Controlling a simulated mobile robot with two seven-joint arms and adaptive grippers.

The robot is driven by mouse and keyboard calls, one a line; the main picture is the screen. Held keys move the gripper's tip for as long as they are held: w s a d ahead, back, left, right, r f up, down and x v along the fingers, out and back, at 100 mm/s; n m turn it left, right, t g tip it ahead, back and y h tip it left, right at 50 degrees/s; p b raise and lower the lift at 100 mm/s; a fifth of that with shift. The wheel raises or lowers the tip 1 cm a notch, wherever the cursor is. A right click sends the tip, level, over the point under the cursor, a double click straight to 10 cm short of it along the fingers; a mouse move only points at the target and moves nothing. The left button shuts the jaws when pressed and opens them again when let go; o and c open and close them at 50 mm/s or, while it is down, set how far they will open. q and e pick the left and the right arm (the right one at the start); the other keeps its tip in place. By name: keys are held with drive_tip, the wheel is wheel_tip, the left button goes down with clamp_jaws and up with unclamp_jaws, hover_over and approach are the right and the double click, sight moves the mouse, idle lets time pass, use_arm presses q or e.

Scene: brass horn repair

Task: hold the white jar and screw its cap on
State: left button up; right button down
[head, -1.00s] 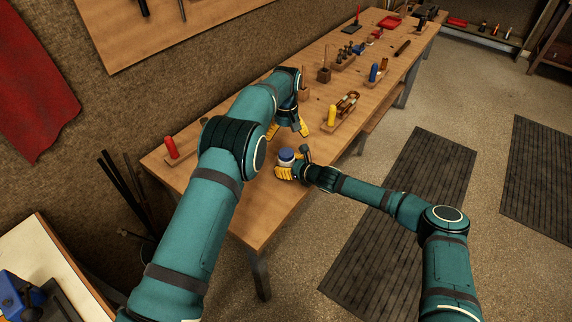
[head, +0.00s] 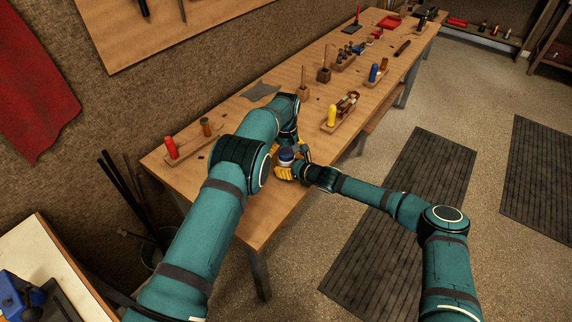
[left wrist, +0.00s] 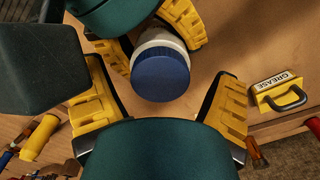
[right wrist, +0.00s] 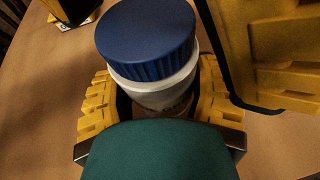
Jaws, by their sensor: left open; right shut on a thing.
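The white jar (right wrist: 150,90) stands upright on the bench, with its blue ribbed cap (right wrist: 148,40) sitting on its top. I cannot tell how far the cap is threaded. My right gripper (right wrist: 160,108) is shut around the jar's body below the cap. In the head view the jar and cap (head: 286,155) are near the bench's front edge. My left gripper (left wrist: 165,100) is open, its yellow fingers apart on either side of the cap and not visibly touching it. One left finger also shows at the upper right of the right wrist view.
A yellow grease tin (left wrist: 280,92) with a black handle is close by on the bench (head: 250,205). A yellow-handled tool (head: 332,115) and a red-handled one (head: 170,147) rest in wooden holders. A grey cloth (head: 261,91) lies behind my left arm.

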use_arm(q)
drive_tip(key=c, duration=1.3)
drive_tip(key=shift+c, duration=0.2)
drive_tip(key=o, duration=1.3)
drive_tip(key=shift+o, duration=0.2)
wheel_tip(320, 180, up, 12)
